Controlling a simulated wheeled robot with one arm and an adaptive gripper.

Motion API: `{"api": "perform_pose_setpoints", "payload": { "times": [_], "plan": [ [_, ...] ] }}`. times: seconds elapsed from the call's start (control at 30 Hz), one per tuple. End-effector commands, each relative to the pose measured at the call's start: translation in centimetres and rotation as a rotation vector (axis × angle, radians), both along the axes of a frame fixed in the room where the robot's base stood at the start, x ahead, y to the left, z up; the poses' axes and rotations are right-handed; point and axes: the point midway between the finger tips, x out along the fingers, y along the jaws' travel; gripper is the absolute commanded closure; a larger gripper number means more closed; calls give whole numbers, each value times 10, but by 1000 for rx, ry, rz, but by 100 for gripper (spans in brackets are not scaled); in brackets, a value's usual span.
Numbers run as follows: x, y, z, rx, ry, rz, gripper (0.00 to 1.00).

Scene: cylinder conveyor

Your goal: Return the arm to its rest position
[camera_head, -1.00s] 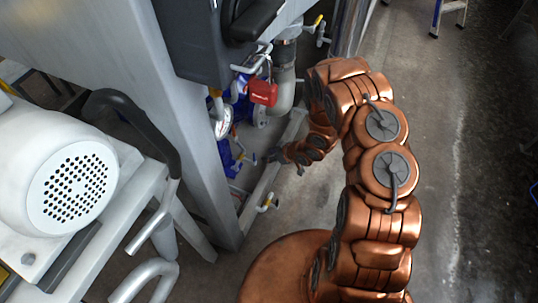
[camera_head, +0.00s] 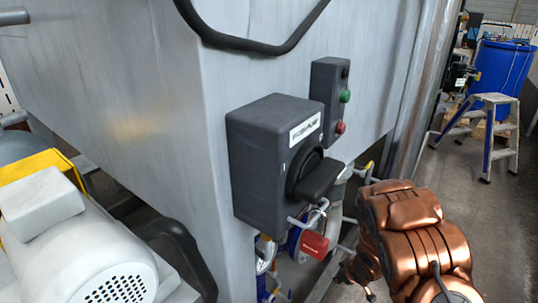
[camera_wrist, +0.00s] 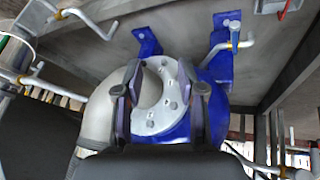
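My copper-coloured arm (camera_head: 415,235) is at the lower right in the head view, bent and reaching down beside the grey machine. Its far end is low near the pipes, and my gripper is too small and hidden there to read. In the wrist view my gripper (camera_wrist: 164,88) shows two dark fingers standing apart with nothing held between them. Behind the fingers are a grey pipe elbow (camera_wrist: 100,115) and a round bolted flange (camera_wrist: 160,112) on a blue fitting. I cannot tell how far the fingers are from them.
A button box (camera_head: 328,95) is above. A white motor (camera_head: 85,255) is at lower left. A step stool (camera_head: 490,130) and blue barrel (camera_head: 503,72) stand at right.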

Motion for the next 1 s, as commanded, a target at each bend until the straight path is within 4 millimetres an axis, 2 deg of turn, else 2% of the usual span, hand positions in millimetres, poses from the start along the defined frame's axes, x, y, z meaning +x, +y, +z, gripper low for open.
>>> {"api": "perform_pose_setpoints", "payload": {
  "times": [0.03,0.23,0.5,0.73,1.0],
  "plan": [
    [2,-8,17,-30,0,-25,61],
    [-14,-40,68,-126,51,-149,61],
    [-56,-63,136,-200,131,-317,61],
    [-105,-63,186,-215,213,-444,61],
    [-176,-43,234,-186,331,-563,61]
  ]
}}
